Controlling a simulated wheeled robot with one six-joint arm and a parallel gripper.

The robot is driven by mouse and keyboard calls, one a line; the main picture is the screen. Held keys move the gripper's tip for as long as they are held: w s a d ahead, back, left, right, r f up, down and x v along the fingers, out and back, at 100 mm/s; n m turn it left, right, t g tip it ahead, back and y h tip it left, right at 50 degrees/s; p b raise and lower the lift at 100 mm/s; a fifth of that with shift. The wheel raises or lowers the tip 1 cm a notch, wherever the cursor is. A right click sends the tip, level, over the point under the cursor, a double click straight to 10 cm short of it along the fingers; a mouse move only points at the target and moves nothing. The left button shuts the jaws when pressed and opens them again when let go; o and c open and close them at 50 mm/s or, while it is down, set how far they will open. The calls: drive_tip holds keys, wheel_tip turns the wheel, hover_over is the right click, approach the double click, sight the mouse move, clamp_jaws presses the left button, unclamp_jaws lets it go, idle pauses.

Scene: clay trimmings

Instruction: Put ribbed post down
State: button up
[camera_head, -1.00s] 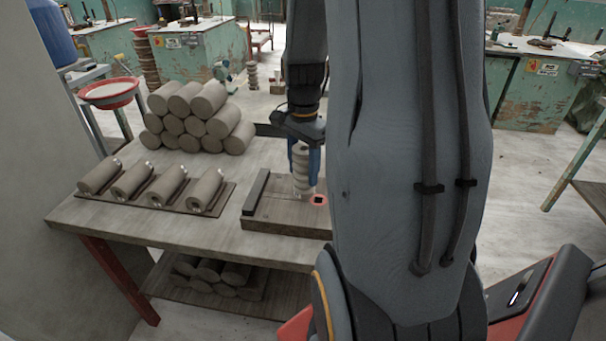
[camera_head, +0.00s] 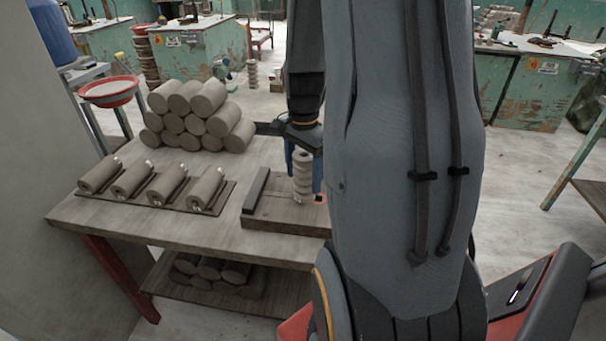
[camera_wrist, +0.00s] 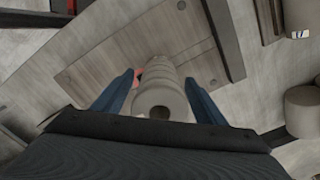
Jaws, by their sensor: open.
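The ribbed post (camera_head: 302,176) is a pale grey clay piece with stacked rings. It stands on the wooden board (camera_head: 262,215) on the table. My gripper (camera_head: 305,180) points down around the post, partly hidden behind my arm. In the wrist view, the post (camera_wrist: 160,95) shows from its top, with a dark hole in its end. The blue fingers of my gripper (camera_wrist: 160,97) are open, one on each side of it, with a gap visible at each side. A red marking (camera_head: 320,198) on the board shows beside the post's foot.
A dark bar (camera_head: 256,190) runs along the board's left edge. Several clay cylinders lie on a rack (camera_head: 228,196) to the left, and a stack of clay cylinders (camera_head: 190,120) lies behind. The table front (camera_head: 150,232) is bare.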

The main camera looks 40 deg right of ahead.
sight(301, 155)
wheel_tip(301, 155, up, 12)
drive_tip(key=shift+f+b, duration=0.1)
drive_tip(key=shift+b, duration=0.6)
drive_tip(key=shift+a, duration=0.3)
drive_tip(key=s+a+f+n, duration=0.3)
drive_tip(key=a+f+n, duration=0.2)
drive_tip(key=a+n, duration=0.3)
drive_tip(key=s+a+f+n, duration=0.3)
drive_tip(key=a+f+n, duration=0.2)
drive_tip(key=a+n, duration=0.4)
drive_tip(key=a, duration=0.3)
drive_tip(key=shift+s+a+f, duration=0.15)
drive_tip(key=shift+s+a, duration=0.05)
drive_tip(key=shift+a, duration=0.1)
